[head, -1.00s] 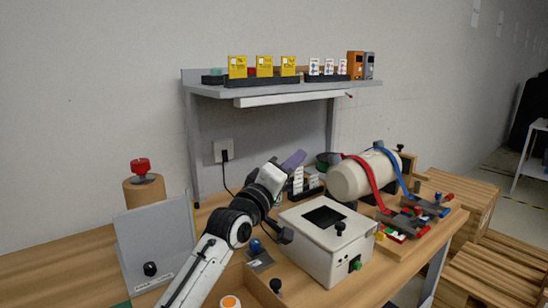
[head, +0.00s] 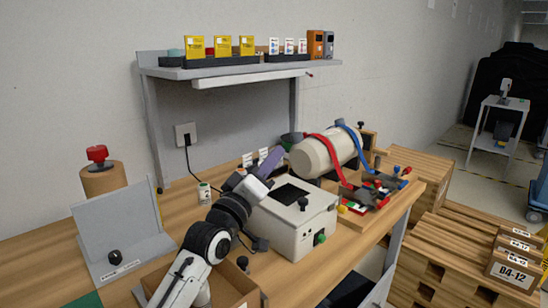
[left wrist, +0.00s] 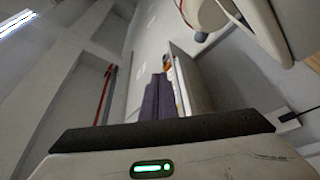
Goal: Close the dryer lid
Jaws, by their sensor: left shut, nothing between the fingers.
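A white box-shaped device (head: 310,230) stands on the wooden bench, with a dark square (head: 290,194) and a black knob (head: 303,204) on its top and a green knob on its front. It looks like the dryer. I cannot tell whether the dark square is an opening or a window, and no raised lid is clear on it. My left gripper (head: 268,162), with purple fingers, is above and behind the device's far left edge, shut and empty. The fingers also show in the left wrist view (left wrist: 158,98), pointing away. My arm hides the device's left side. My right gripper is out of view.
A cream cylinder (head: 325,153) with red and blue straps lies behind the device. A grey upright panel (head: 115,225) with a black knob stands left, before a red knob (head: 97,154) on a wooden cylinder. A grey shelf (head: 240,70) rises behind. Wooden crates (head: 460,260) are right.

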